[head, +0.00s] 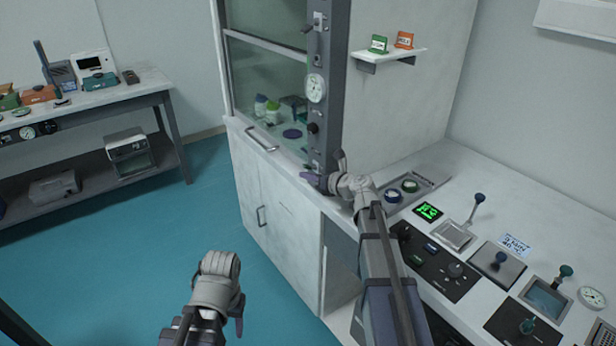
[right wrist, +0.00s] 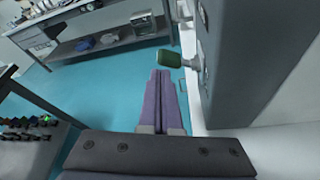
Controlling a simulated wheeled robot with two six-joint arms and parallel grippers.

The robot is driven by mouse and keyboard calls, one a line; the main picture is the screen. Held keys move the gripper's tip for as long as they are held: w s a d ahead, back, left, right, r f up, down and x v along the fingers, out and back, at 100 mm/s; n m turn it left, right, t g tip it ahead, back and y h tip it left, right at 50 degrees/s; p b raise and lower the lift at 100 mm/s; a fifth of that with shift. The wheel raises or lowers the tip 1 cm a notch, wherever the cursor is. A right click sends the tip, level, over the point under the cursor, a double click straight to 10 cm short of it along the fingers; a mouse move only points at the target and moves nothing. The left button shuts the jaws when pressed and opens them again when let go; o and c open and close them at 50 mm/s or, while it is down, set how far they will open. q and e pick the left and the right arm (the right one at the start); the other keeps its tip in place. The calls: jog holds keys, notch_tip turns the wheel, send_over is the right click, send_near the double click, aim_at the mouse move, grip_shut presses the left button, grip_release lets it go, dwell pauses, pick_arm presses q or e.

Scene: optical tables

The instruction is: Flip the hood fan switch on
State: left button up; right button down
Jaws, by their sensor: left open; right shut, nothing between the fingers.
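The fume hood has a dark grey control post (head: 327,60) at the right of its glass sash. The post carries a small toggle-like lever (head: 315,20) near the top, a round white gauge (head: 316,88) and a dark knob (head: 312,128) lower down. I cannot read which one is the fan switch. My right gripper (head: 314,181) is shut and empty at the foot of the post. In the right wrist view its purple fingers (right wrist: 164,78) point toward a green-ended lever (right wrist: 170,59) on the post, apparently just short of it. My left gripper (head: 238,310) is open, low over the floor.
Bottles and a dish stand behind the hood glass (head: 265,75). A white counter (head: 440,215) with levers, buttons and panels lies to the right. A bench (head: 120,90) stands far left. The blue floor (head: 110,250) between is clear.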

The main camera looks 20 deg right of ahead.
pick_arm(q)
jog(key=shift+w+r+p, duration=0.1)
jog(key=shift+r+p, duration=0.6)
jog(key=shift+r, duration=0.05)
pick_arm(e)
jog(key=shift+w+r, duration=0.1)
jog(key=shift+r, duration=0.65)
jog(key=shift+d, duration=0.1)
pick_arm(q)
jog(key=shift+r, duration=0.1)
pick_arm(e)
jog(key=shift+d+r, duration=0.1)
